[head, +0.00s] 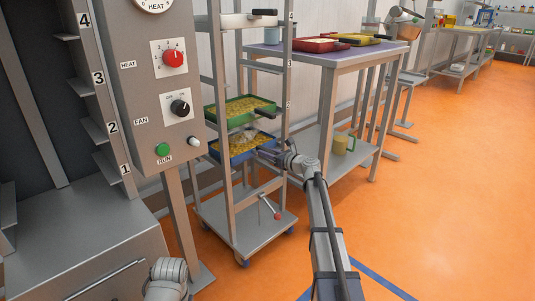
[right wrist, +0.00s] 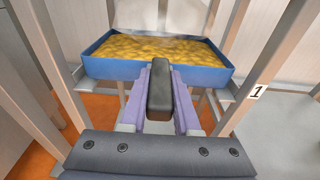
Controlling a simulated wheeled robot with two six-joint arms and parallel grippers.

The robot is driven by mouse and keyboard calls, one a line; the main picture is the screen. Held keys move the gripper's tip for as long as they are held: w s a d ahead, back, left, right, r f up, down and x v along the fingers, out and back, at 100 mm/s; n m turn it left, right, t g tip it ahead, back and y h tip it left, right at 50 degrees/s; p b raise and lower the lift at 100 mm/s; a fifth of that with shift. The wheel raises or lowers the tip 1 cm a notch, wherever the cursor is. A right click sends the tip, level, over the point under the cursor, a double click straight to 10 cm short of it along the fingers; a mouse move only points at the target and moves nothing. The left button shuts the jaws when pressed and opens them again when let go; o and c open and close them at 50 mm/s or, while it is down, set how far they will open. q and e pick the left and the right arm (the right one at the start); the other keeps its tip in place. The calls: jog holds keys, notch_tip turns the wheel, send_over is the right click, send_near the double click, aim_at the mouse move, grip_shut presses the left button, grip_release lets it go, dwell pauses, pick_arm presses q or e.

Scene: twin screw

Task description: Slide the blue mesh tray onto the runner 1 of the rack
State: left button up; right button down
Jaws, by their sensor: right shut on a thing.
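The blue mesh tray (head: 234,158) is filled with yellow pieces and sits low in the rack (head: 228,100), below a green tray (head: 238,121). In the right wrist view the blue tray (right wrist: 108,68) looks about level between the rack posts, beside the label 1 (right wrist: 257,92). Whether both its edges rest on the runners is not clear. My right gripper (head: 262,153) is at the tray's near side. Its purple fingers (right wrist: 159,92) are shut on the tray's dark handle, which sticks out toward me. My left gripper is out of view.
A grey control panel (head: 146,90) and a cabinet with numbered runners (head: 105,130) stand left of the rack. A table (head: 335,58) with red and yellow trays stands behind it on the right. The orange floor (head: 440,180) at right is clear.

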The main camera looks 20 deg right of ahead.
jog(key=shift+f+b, duration=0.5)
jog(key=shift+b, duration=0.05)
jog(key=c, duration=0.6)
grip_release()
jog(key=shift+o, duration=0.2)
jog(key=shift+s, duration=0.1)
jog(key=p+v, duration=0.1)
jog(key=v, duration=0.6)
jog(key=shift+s+d, duration=0.15)
jog(key=shift+s, duration=0.15)
jog(key=f+v, duration=0.1)
jog(key=v, duration=0.8)
dwell(0.5)
